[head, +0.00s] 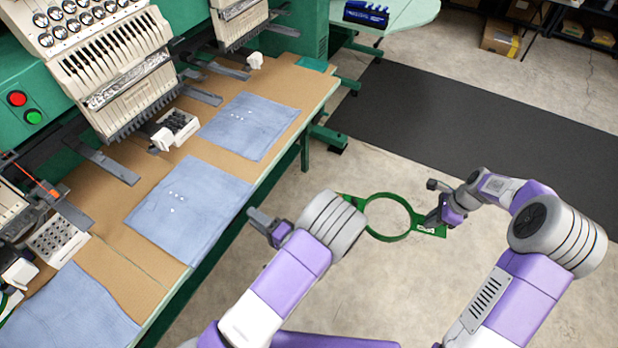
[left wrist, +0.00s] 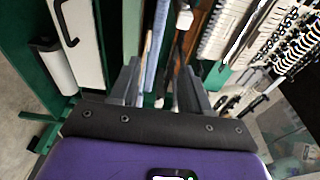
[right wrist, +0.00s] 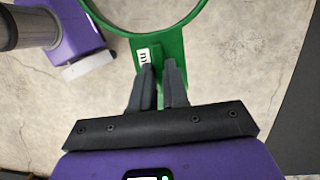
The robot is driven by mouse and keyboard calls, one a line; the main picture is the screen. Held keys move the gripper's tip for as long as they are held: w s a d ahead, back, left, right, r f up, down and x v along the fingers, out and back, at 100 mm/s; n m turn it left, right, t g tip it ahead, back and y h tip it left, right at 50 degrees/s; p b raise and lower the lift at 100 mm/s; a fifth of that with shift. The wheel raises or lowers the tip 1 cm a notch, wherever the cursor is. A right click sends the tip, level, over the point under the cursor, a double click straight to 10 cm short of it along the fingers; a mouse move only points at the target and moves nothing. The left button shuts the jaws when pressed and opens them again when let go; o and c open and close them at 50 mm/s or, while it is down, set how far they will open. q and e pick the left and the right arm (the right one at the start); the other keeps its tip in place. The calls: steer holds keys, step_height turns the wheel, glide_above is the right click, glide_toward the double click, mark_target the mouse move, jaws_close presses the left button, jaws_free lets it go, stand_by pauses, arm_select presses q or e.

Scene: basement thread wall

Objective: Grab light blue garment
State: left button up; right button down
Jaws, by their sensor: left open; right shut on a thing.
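Light blue garments lie flat on the brown table top: one in the middle (head: 190,208), one farther back (head: 249,127), and one at the near left (head: 72,318), cut off by the frame. The middle one has small white marks. My left gripper (head: 262,224) is open and empty beside the table's edge, to the right of the middle garment. In the left wrist view, a thin light blue strip (left wrist: 155,45) shows beyond the open fingers. My right gripper (head: 436,216) is shut on the tab of a green hoop (head: 371,234), away from the table; the hoop also shows in the right wrist view (right wrist: 172,48).
Green embroidery machines (head: 103,75) stand over the table's left and back, with arms reaching over the table top (head: 127,270). A white tray of small parts (head: 58,238) sits at the left. The concrete floor right of the table is open, with a dark mat (head: 470,125).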

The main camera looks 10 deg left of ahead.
mark_target(242, 205)
arm_select(q)
steer(key=w+a, duration=0.1)
steer(key=w+a+b, duration=0.1)
steer(key=w+a, duration=0.1)
steer(key=shift+w+a+f, duration=0.15)
steer(key=shift+a+f, duration=0.15)
steer(key=shift+f, duration=0.1)
steer(key=shift+w+a, duration=0.2)
steer(key=shift+a, duration=0.25)
steer(key=shift+r, duration=0.1)
jaws_close()
